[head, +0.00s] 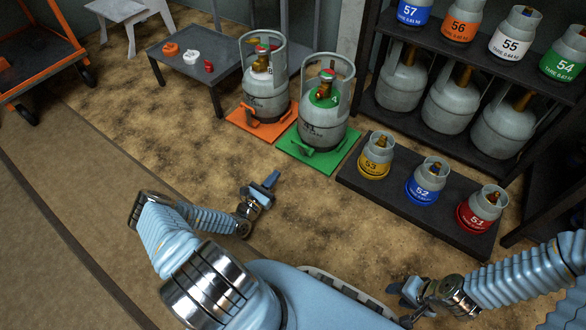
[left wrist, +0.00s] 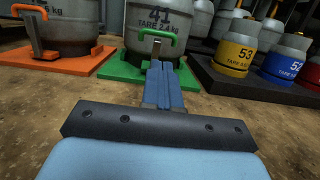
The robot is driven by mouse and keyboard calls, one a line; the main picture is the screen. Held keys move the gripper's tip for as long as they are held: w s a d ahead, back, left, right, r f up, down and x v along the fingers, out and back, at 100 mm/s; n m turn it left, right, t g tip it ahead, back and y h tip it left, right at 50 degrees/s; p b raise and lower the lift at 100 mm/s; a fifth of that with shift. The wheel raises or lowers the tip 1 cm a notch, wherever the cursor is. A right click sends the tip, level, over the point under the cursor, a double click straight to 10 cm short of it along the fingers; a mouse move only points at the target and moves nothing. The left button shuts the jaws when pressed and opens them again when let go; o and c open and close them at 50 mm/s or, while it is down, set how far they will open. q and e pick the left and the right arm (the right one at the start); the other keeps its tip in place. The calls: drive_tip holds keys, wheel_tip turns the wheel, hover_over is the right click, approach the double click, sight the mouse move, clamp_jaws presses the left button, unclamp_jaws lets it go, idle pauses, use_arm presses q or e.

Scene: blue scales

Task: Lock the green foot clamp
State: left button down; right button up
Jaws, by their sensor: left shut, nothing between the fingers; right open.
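The green foot clamp's handle (left wrist: 157,32) shows in the left wrist view as a raised green bar in front of a grey cylinder (left wrist: 195,52) marked 41. The clamp sits on a green plate (left wrist: 112,67), whose near corner lies low in the head view (head: 335,166). The cylinder stands upright on this plate (head: 323,120). My left gripper (head: 270,180) is shut and empty, in front of the plate and apart from the handle; its blue fingers (left wrist: 159,80) hide part of the plate. My right gripper (head: 405,294) is open and empty at bottom right.
An orange plate (head: 240,122) with its own clamp and cylinder stands just left of the green one. A dark low platform (head: 400,204) with yellow, blue and red cylinders is at right. A loaded shelf stands behind. The sandy floor before the plates is clear.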

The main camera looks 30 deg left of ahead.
sight(299, 145)
use_arm(q)
drive_tip(key=b+x, duration=0.2)
drive_tip(key=x, duration=1)
drive_tip(key=shift+w+b, duration=0.3)
drive_tip(key=shift+w, duration=0.05)
drive_tip(key=shift+r, duration=0.1)
drive_tip(key=w+g+p, duration=0.1)
drive_tip(key=p, duration=0.1)
drive_tip(key=w+r+g+p, duration=0.1)
drive_tip(key=w+p, duration=0.1)
drive_tip(key=p, duration=0.1)
drive_tip(key=w+r+g+p, duration=0.1)
drive_tip(key=p, duration=0.2)
drive_tip(key=shift+w+d+r, duration=0.1)
drive_tip(key=shift+w, duration=0.05)
